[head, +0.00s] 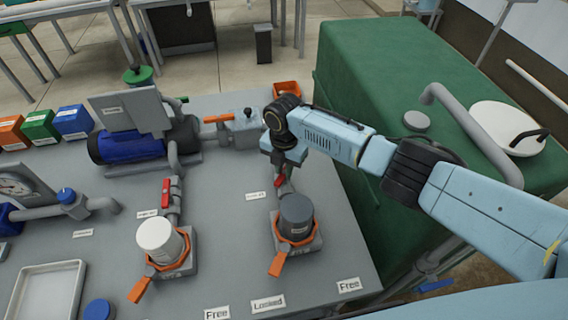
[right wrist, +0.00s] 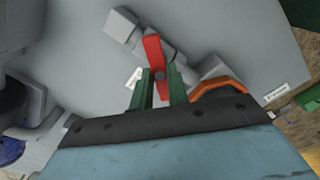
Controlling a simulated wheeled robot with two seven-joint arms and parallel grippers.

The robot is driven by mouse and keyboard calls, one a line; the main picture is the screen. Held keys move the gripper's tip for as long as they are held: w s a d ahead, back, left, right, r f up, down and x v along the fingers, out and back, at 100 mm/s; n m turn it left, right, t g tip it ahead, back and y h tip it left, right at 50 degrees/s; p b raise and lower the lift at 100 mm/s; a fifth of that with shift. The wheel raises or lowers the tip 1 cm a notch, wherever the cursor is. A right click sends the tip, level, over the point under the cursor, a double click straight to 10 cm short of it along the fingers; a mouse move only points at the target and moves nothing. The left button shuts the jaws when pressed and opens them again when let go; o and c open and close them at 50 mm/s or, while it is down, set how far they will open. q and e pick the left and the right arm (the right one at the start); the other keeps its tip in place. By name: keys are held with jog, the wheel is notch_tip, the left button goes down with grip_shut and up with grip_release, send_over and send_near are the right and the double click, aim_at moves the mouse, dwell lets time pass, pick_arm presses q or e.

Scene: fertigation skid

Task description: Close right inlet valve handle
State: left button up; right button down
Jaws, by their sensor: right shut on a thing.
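The right inlet valve handle is red and sits on the grey pipe behind the dark grey filter housing (head: 296,216). In the head view a small part of this red handle (head: 280,181) shows just below my right gripper (head: 282,172). In the right wrist view the red handle (right wrist: 154,62) lies between the two green fingers of the right gripper (right wrist: 161,88), which is shut on it. The handle's far end sticks out past the fingertips. My left gripper is not in view.
Another red handle (head: 166,192) stands on the left pipe behind a white-topped filter (head: 160,239). Orange clamp levers (head: 278,264) stick out in front of the filters. A blue pump (head: 128,146) stands at the back left. A green-covered table (head: 370,62) is at the right.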

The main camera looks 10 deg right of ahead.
aim_at(284, 172)
jog(key=m+p, duration=0.2)
jog(key=m, duration=0.3)
jog(key=shift+r+m, duration=0.1)
jog(key=shift+m, duration=0.2)
jog(key=m+p, duration=0.1)
jog(key=m, duration=0.3)
jog(key=shift+m+p, duration=0.3)
jog(key=shift+w, duration=0.1)
jog(key=c, duration=1.4)
grip_release()
jog(key=shift+o, duration=0.2)
jog(key=shift+r, duration=0.45)
notch_tip(284, 172, up, 12)
jog(key=p, duration=0.2)
jog(key=shift+r, duration=0.2)
